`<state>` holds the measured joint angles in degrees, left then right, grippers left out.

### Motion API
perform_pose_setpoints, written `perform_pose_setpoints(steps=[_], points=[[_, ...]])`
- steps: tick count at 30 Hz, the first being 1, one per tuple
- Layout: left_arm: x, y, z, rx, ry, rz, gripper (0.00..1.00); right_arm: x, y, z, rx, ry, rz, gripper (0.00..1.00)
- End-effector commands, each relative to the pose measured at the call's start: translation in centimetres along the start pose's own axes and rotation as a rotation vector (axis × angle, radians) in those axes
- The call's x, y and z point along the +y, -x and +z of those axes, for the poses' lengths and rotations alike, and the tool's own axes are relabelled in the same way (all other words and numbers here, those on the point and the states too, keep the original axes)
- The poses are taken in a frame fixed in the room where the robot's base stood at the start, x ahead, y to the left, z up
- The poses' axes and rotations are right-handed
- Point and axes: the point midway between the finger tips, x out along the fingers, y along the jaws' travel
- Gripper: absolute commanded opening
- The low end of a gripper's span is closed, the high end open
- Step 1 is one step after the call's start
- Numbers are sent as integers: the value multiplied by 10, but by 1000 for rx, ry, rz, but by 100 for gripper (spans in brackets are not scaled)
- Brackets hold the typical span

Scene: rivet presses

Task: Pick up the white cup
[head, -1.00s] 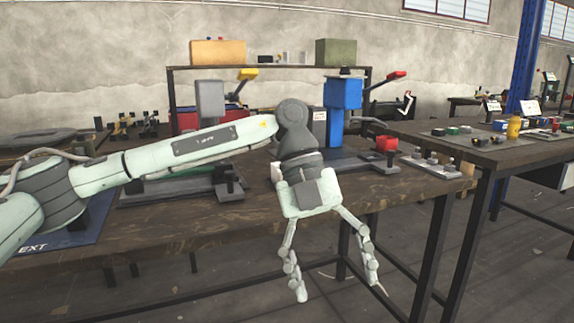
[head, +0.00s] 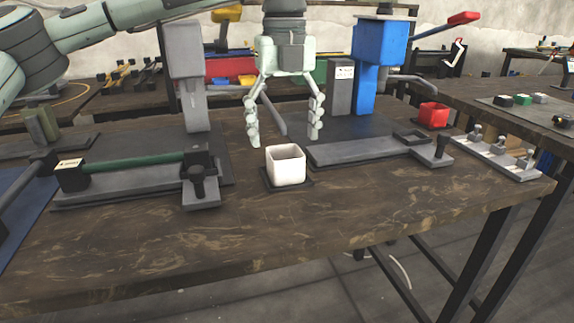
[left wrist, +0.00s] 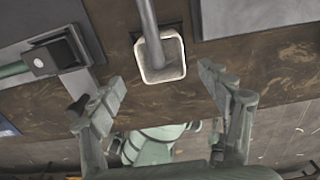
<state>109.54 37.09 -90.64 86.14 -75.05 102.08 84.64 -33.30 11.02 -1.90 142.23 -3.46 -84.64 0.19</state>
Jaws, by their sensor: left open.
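The white cup (head: 286,167) is square and open at the top. It stands upright on a small dark pad (head: 268,183) near the middle of the wooden table, and looks empty in the head view. My left gripper (head: 282,140) is open and points down, above and apparently behind the cup, not touching it. In the left wrist view the cup (left wrist: 160,73) lies ahead of the gap between the two fingers (left wrist: 163,93), and a grey rod or lever crosses over its opening. My right gripper is not seen.
A grey press (head: 188,75) stands left of the cup and a blue press (head: 379,45) behind right, with a dark slide plate (head: 365,149) close to the cup's right. A red cup (head: 433,115) stands further right. The table front is clear.

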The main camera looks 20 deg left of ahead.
Motion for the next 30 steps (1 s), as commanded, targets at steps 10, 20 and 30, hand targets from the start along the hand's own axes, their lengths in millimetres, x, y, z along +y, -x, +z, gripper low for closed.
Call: perform_pose_setpoints(steps=[10,20,30], points=[[-2,-48,-4,2,0,1,78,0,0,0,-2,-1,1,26],[-2,-53,-4,1,0,-1,75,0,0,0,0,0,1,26],[-2,-53,-4,1,0,-1,33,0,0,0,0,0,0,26]])
